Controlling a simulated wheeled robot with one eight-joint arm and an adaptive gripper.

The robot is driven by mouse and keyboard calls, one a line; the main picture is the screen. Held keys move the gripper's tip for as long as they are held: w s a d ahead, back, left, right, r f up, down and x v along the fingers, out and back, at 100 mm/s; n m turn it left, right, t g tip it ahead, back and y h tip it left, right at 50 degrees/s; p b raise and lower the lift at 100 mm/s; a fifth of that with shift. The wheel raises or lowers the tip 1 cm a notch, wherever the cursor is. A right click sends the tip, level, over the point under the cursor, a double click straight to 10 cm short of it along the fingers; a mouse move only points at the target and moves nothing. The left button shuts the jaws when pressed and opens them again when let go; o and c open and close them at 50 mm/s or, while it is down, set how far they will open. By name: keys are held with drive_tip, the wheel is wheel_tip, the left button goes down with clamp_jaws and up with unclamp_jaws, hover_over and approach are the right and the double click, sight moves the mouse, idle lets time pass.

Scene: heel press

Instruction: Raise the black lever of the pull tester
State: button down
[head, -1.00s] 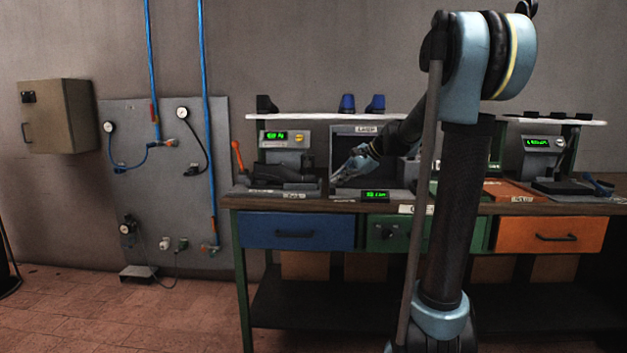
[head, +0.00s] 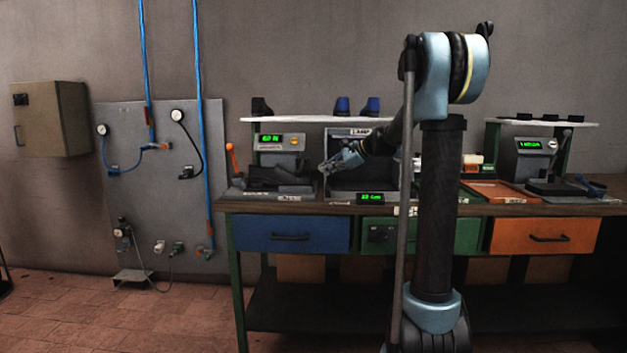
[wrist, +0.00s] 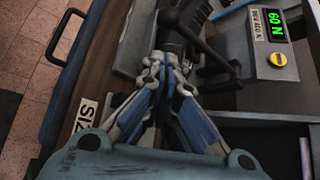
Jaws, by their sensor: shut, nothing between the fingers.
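The pull tester (head: 282,143) is the grey unit with a green "60 N" display at the left of the bench. In the wrist view its display (wrist: 277,28) and yellow button are at the upper right. A black lever (wrist: 214,50), a bent rod, lies beside the display, close to a dark round part. My gripper (head: 327,168) is in front of the tester's right side, shut and empty. In the wrist view its fingertips (wrist: 168,62) are together at the dark tester parts; I cannot tell whether they touch. The fingers hide some of the lower tester.
An orange-handled lever (head: 231,158) stands left of the tester. A dark open box (head: 345,178) is behind my gripper. Another display unit (head: 534,148) stands at the right. A white shelf (head: 300,118) runs above the left units. A blue drawer (head: 292,233) is below.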

sight(300, 168)
drive_tip(key=x, duration=1)
drive_tip(key=shift+d+r, duration=0.1)
